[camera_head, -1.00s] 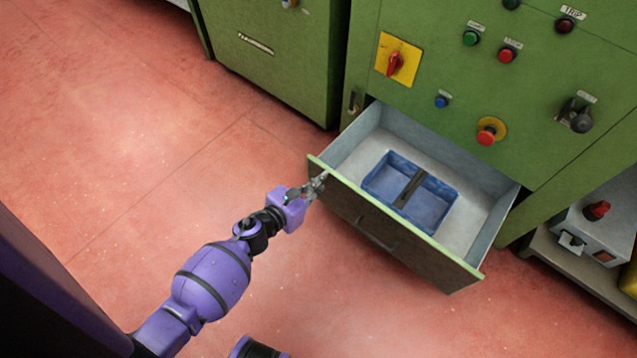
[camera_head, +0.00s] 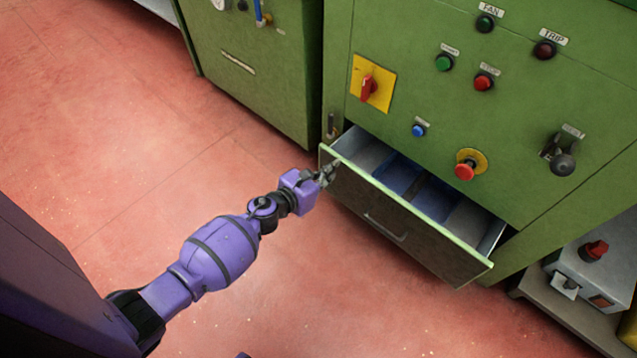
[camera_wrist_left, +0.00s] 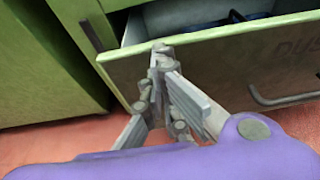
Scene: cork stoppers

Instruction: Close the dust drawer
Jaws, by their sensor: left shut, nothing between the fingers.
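The dust drawer (camera_head: 405,228) is partly open in the green machine, with a dark front, a pale green top edge and a grey handle (camera_head: 385,227). A blue tray (camera_head: 436,199) lies inside it, partly under the cabinet. My left gripper (camera_head: 329,175) is shut and empty, at the left end of the drawer front. In the left wrist view the shut fingertips (camera_wrist_left: 160,48) are against or very near the upper part of the drawer front (camera_wrist_left: 225,70); exact contact is hard to tell. My right gripper is not in view.
The green panel above the drawer carries a red switch on a yellow plate (camera_head: 371,84), several buttons and a black-knobbed lever (camera_head: 562,163). A second green cabinet (camera_head: 255,65) stands at left. A low shelf with a grey box (camera_head: 592,275) is at right. The red floor is clear.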

